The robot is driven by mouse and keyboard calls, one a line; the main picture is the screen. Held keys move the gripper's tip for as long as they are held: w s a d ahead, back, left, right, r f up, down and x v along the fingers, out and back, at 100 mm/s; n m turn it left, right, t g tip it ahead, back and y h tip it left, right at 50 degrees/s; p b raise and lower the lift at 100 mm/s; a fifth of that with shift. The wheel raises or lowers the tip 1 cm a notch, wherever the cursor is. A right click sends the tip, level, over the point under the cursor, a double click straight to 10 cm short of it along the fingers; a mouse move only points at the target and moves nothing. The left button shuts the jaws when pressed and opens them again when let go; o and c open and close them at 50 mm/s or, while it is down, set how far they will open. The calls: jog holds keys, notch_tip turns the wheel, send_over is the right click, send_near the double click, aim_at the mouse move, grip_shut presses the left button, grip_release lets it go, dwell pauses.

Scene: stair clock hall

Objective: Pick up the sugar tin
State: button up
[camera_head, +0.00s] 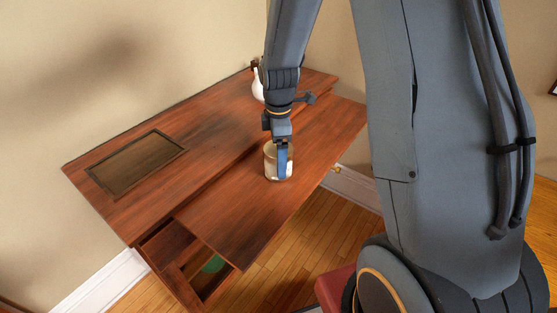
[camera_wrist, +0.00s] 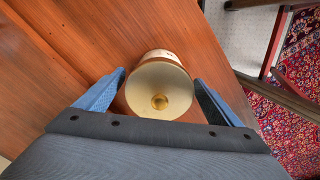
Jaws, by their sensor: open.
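The sugar tin (camera_head: 270,163) is a small round cream-coloured tin standing on the lower front part of a wooden desk. In the wrist view the tin (camera_wrist: 160,88) shows from above, with a pale lid and a round brass knob. My gripper (camera_head: 283,163) is at the tin and covers part of it in the head view. In the wrist view its two blue fingers (camera_wrist: 160,92) are apart, one on each side of the tin. Whether either finger touches the tin cannot be told.
The wooden desk (camera_head: 220,190) has a raised back part with a dark framed panel (camera_head: 137,160). A white vase (camera_head: 258,85) stands at the back, near my arm. An open drawer (camera_head: 185,262) at the front left holds something green. A patterned red rug (camera_wrist: 298,60) lies below.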

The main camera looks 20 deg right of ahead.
jog(key=shift+f+p, duration=0.4)
jog(key=shift+f, duration=1.65)
jog(key=c, duration=1.3)
jog(key=shift+c, duration=0.8)
jog(key=shift+r, duration=0.15)
